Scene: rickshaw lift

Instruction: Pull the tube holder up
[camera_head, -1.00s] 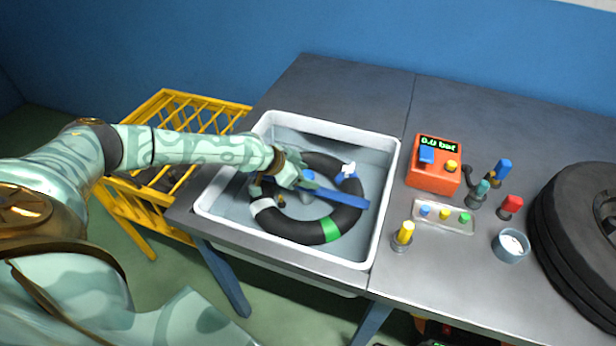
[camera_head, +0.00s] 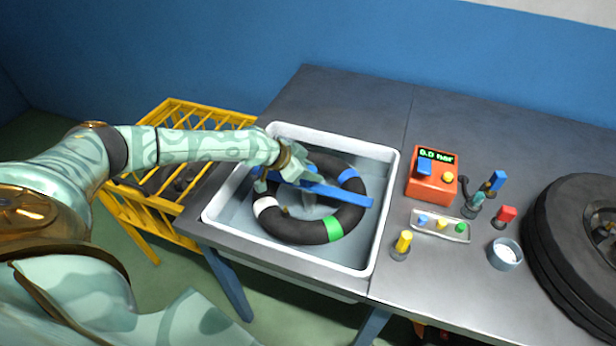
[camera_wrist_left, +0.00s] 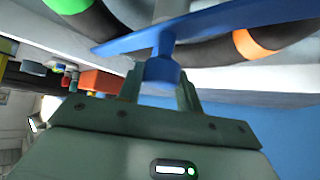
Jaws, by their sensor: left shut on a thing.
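The tube holder is a blue bar (camera_head: 335,194) with a round blue knob (camera_wrist_left: 162,72) on it. It lies across the black ring-shaped tube (camera_head: 293,231), which has white, green and blue bands. The tube is inside the white basin (camera_head: 388,195); I cannot tell whether it touches the basin floor. My left gripper (camera_head: 292,168) is over the far left part of the ring. In the left wrist view its fingers (camera_wrist_left: 160,94) are shut on the knob, one on each side. The bar crosses the tube there, near an orange band (camera_wrist_left: 250,45). My right gripper is not in view.
Right of the basin stand an orange box with a display (camera_head: 432,185), a clear tray of coloured pegs (camera_head: 441,226), a yellow-topped peg (camera_head: 402,245) and a grey cup (camera_head: 505,254). A large black tyre (camera_head: 570,240) is far right. A yellow rack (camera_head: 150,200) stands left.

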